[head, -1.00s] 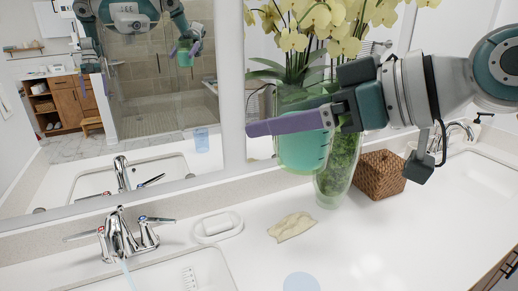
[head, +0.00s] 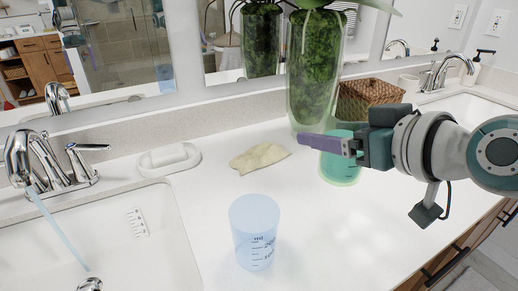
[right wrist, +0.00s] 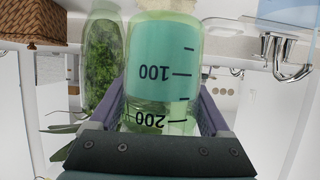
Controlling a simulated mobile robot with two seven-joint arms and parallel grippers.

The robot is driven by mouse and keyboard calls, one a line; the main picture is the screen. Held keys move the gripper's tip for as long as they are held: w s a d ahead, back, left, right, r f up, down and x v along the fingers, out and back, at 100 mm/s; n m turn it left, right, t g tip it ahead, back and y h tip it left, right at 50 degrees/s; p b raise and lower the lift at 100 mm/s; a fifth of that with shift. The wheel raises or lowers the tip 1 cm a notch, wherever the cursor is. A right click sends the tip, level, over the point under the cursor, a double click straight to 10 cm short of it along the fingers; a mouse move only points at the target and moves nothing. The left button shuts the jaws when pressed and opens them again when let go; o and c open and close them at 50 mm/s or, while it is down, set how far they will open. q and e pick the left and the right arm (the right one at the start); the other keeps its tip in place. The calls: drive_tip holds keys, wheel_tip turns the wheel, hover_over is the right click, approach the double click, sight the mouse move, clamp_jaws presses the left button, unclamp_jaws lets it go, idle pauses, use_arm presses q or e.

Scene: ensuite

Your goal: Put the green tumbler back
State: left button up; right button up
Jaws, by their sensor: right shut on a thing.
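The green tumbler (head: 340,171) is a translucent cup held upright in my right gripper (head: 322,145). The purple fingers are shut around its upper part. It is low over the counter, in front of the glass vase; I cannot tell if its base touches the counter. In the right wrist view the tumbler (right wrist: 162,60) fills the space between the two fingers (right wrist: 163,95), with its 100 and 200 marks upside down. My left gripper is not in view.
A blue translucent tumbler (head: 254,235) stands at the front. A beige cloth (head: 260,157), a soap dish (head: 169,160), a tall vase (head: 314,75) and a wicker basket (head: 370,98) are on the counter (head: 330,240). A sink with running tap (head: 45,165) is at left.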

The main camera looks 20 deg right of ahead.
drive_tip(key=shift+f+b, duration=2.4)
drive_tip(key=shift+f, duration=4)
drive_tip(key=shift+f, duration=0.2)
drive_tip(key=o, duration=1.2)
